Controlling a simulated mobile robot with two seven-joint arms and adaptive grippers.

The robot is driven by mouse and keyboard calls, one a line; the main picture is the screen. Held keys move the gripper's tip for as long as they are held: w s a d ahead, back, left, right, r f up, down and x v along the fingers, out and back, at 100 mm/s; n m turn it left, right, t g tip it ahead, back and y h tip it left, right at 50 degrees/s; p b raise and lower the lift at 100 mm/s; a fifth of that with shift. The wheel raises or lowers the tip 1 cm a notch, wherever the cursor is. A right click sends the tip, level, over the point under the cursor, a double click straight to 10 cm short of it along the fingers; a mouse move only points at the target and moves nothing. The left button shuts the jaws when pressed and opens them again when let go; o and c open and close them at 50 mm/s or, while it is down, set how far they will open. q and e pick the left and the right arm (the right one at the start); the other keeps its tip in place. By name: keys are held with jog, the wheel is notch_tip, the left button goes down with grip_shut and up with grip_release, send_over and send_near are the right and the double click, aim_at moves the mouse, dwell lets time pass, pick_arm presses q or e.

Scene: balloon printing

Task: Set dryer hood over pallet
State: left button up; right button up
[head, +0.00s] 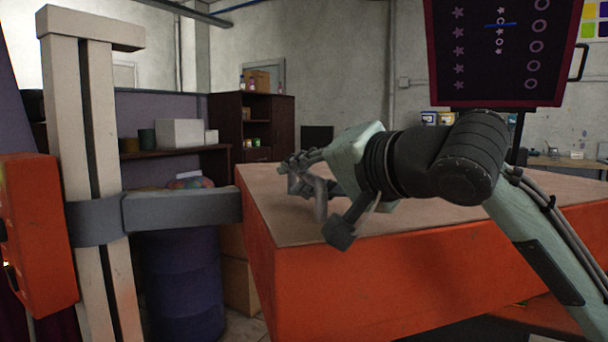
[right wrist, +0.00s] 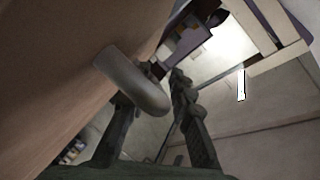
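A large orange box with a tan top (head: 400,265) fills the middle of the head view; I take it to be the dryer hood. A grey rounded handle (head: 320,203) stands on its top. My right gripper (head: 293,168) is at this handle. In the right wrist view the handle (right wrist: 132,82) crosses in front of the left finger and ends between the fingers. My right gripper's fingers (right wrist: 166,72) look spread, with a gap beside the handle; I cannot tell whether they touch it. I cannot clearly pick out the pallet. My left gripper is not in view.
At the left stands a pale column (head: 100,180) with a grey horizontal arm (head: 182,208) reaching toward the box. A dark framed panel (head: 500,75) with stars and circles hangs at the upper right. A blue barrel (head: 180,285) and shelves (head: 262,125) stand behind.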

jog(key=shift+o, duration=0.7)
jog(key=shift+w, duration=0.15)
jog(key=shift+d, duration=0.1)
jog(key=shift+d+r, duration=0.1)
jog(key=v, duration=1.1)
jog(key=shift+s+d, duration=0.15)
jog(key=shift+s, duration=0.25)
